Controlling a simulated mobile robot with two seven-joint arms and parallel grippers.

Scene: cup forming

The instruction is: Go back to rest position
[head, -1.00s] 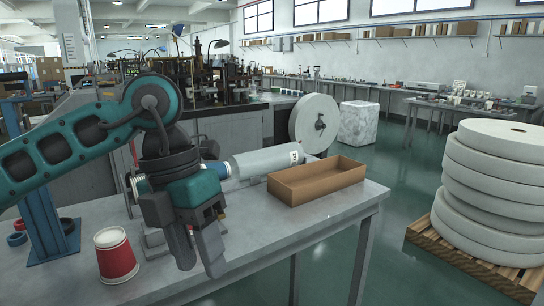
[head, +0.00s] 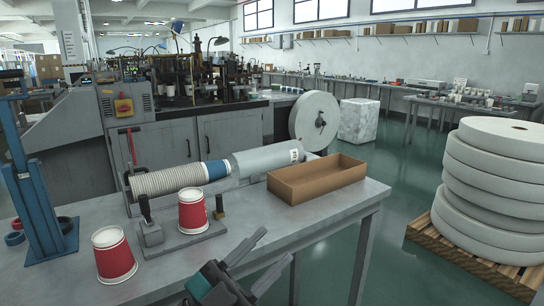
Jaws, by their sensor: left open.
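My left gripper (head: 276,246) is at the bottom middle of the head view, low by the table's front edge. Its two dark fingers are apart with nothing between them. My gripper is apart from both cups. My right gripper is not in view.
A long row of nested pale cups (head: 166,182) lies behind the fixture, leading to a grey cylinder (head: 266,160). An open cardboard box (head: 318,184) sits on the table's right. A blue press stand (head: 38,205) is at left. Large paper rolls (head: 490,190) stand on a pallet at right.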

